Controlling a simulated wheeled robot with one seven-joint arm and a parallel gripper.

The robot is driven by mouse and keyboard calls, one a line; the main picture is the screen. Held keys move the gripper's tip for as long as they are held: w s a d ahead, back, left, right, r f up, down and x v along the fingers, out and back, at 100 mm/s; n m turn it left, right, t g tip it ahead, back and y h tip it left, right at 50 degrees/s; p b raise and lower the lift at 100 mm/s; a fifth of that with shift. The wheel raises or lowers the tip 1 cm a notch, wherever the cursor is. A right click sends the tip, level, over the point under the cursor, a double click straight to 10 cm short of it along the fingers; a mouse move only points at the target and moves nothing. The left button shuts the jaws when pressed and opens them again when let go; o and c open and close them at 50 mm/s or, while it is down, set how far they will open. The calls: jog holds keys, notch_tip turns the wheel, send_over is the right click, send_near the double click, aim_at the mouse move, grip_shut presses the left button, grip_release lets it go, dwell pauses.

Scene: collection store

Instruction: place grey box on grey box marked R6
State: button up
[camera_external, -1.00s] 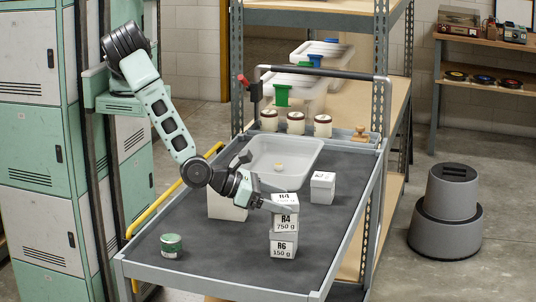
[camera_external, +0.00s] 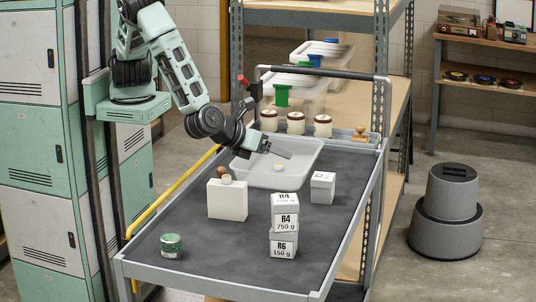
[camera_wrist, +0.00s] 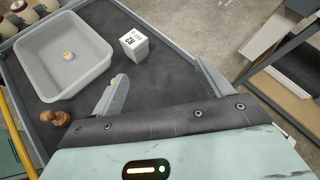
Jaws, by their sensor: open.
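A grey box marked R4 750 g (camera_external: 285,214) stands on the grey box marked R6 150 g (camera_external: 283,244) near the front right of the cart top. The two are stacked upright, the upper one sitting slightly turned. My gripper (camera_external: 288,150) is open and empty above the tray area, up and away from the stack. In the wrist view its two fingers (camera_wrist: 160,90) are spread apart with nothing between them. Another small light box (camera_external: 322,188) stands alone behind the stack; it also shows in the wrist view (camera_wrist: 133,45), with a mark on its side.
A grey tray (camera_external: 245,178) with a small round object (camera_external: 279,167) lies behind. A white box (camera_external: 227,201), a brown knobbed object (camera_wrist: 55,117) and a green tin (camera_external: 171,245) stand on the left. Several lidded jars (camera_external: 296,122) line the back. The front middle is clear.

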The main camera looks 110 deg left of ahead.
jog(key=s+a+r+n+g, duration=0.25)
jog(key=a+n, duration=0.25)
jog(key=a, duration=0.3)
jog(key=s+a+r+n+g+h, duration=0.1)
jog(key=s+a+n+g, duration=0.25)
jog(key=a, duration=0.55)
jog(key=s+a+r+n+g, duration=0.2)
jog(key=s+a+n, duration=0.25)
jog(key=a, duration=0.35)
jog(key=s+a+r+n+h, duration=0.1)
jog(key=s+a+n+h, duration=0.2)
jog(key=s+n, duration=0.6)
jog(key=s+a+r+n+h, duration=0.2)
jog(key=s+a+n+h, duration=0.2)
jog(key=s+n, duration=0.6)
jog(key=shift+s+a+r, duration=0.3)
jog(key=shift+s+a, duration=0.4)
jog(key=shift+a, duration=0.2)
